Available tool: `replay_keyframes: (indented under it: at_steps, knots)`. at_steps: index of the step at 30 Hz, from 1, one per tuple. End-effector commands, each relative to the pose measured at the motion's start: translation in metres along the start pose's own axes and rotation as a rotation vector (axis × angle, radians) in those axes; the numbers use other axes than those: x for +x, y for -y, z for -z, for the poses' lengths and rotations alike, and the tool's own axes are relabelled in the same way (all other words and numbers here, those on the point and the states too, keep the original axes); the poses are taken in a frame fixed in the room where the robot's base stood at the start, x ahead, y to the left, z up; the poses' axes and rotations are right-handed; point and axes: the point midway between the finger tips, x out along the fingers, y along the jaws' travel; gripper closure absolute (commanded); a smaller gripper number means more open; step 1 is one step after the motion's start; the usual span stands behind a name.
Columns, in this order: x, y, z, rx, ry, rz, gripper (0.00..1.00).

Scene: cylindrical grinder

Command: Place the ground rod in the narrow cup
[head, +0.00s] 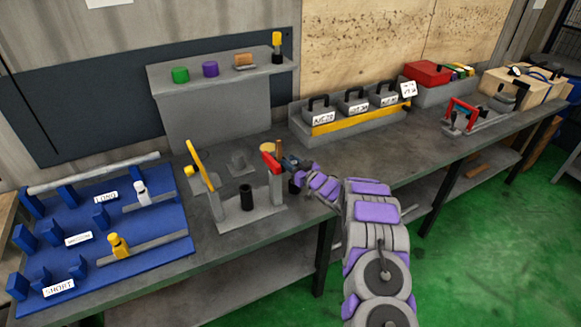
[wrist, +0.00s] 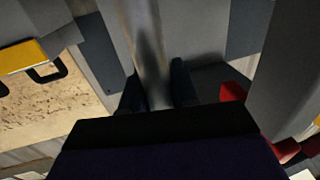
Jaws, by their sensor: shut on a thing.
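My gripper (head: 290,163) is at the end of my outstretched arm, beside the red-topped right post (head: 275,180) of a grey bench fixture. In the wrist view, its two dark fingers (wrist: 153,92) are shut on a grey metal rod (wrist: 149,45), which extends away between them. I cannot make out the rod clearly in the head view. A black upright cylinder (head: 246,197), which looks like a narrow cup, stands on the fixture base between the posts, left of and below my gripper. Whether its top is open is too small to tell.
A yellow lever (head: 198,163) rises on the fixture's left side. A blue rack (head: 150,222) with labelled slots and rods lies at left. A tray of kit weights (head: 352,122) stands behind at right. A shelf (head: 222,75) holds coloured items. The bench right of my gripper has clear room.

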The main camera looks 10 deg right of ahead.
Motion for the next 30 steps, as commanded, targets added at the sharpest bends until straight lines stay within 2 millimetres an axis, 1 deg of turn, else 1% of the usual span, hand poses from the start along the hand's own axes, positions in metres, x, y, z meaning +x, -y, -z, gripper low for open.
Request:
replay_keyframes:
  at_steps: [1,2,10,11,18,19,27,30]
  knots:
    - [0.0013,0.0019,-0.0068,0.0,-0.001,0.004,1.0]
    - [0.0014,0.0017,-0.0078,-0.001,-0.002,0.004,1.0]
    - [0.0007,0.0012,-0.0064,-0.002,-0.003,0.002,1.0]
    - [0.0007,0.0013,-0.007,-0.002,-0.002,0.003,0.7]
    - [0.001,0.0015,-0.0071,-0.002,-0.001,0.002,0.47]
    - [0.0009,0.0012,-0.0071,-0.002,-0.001,0.002,0.45]
    - [0.0003,0.0007,-0.0064,-0.002,-0.001,0.001,0.45]
    - [-0.0063,0.0,-0.0068,0.0,0.001,0.0,0.45]
